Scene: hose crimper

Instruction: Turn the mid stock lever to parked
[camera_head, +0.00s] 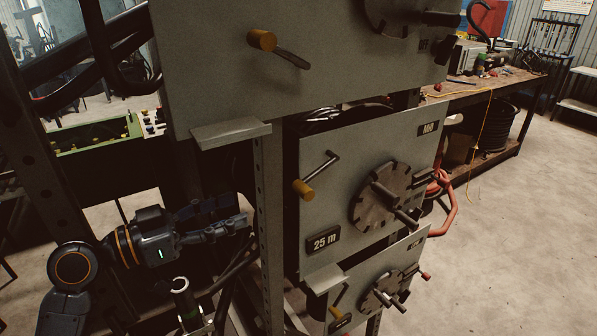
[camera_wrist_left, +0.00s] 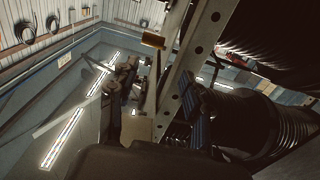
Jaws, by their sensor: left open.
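The mid stock lever (camera_head: 318,174) is on the grey middle panel (camera_head: 320,215), marked "25 m". Its thin dark arm slants down-left from its upper-right end to a yellow knob at the lower left. My left gripper (camera_head: 243,228) is left of this panel, behind the perforated upright post, apart from the lever. In the left wrist view its two dark fingers (camera_wrist_left: 152,100) stand apart with nothing held between them. My right gripper is out of view.
The perforated post (camera_head: 270,210) stands between my left gripper and the panel. The upper panel (camera_head: 225,70) has another yellow-knobbed lever and a ledge (camera_head: 230,132). A notched dial (camera_head: 382,197) sits right of the mid lever. A lower panel (camera_head: 375,275) hangs below. Open floor lies right.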

